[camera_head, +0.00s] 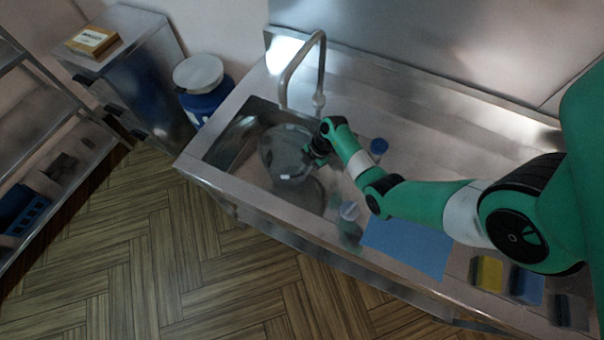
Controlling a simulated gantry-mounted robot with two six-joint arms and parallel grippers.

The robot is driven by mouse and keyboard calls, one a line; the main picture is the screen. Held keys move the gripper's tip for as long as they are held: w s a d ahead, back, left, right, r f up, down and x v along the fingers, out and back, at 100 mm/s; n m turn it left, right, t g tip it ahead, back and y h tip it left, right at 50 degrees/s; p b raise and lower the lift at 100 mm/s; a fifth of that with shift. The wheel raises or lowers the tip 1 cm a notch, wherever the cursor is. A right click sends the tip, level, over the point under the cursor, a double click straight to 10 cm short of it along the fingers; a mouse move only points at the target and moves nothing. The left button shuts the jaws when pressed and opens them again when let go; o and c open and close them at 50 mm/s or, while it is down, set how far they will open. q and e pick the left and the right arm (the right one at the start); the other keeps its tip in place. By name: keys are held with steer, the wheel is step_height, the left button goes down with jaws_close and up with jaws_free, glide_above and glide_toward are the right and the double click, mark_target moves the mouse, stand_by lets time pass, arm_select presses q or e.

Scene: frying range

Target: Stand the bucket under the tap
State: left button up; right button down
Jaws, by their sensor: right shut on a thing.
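The fingertips are small and dark here, and the wrist partly hides the bucket's right edge. I cannot tell whether the bucket's base touches the basin floor. My left gripper is not in view.
A blue barrel with a white lid (203,95) stands left of the sink. The back counter is clear.

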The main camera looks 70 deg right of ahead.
steer(key=shift+f+b, duration=0.55)
steer(key=shift+f, duration=1.15)
steer(key=shift+f, duration=0.5)
steer(key=c, duration=0.9)
jaws_free()
steer(key=shift+c, duration=0.2)
step_height(320, 180, up, 12)
steer(key=p, duration=0.4)
glide_above(300, 182)
steer(key=s+d, duration=0.4)
steer(key=s, duration=0.1)
steer(key=shift+w+r, duration=0.1)
steer(key=shift+w, duration=0.15)
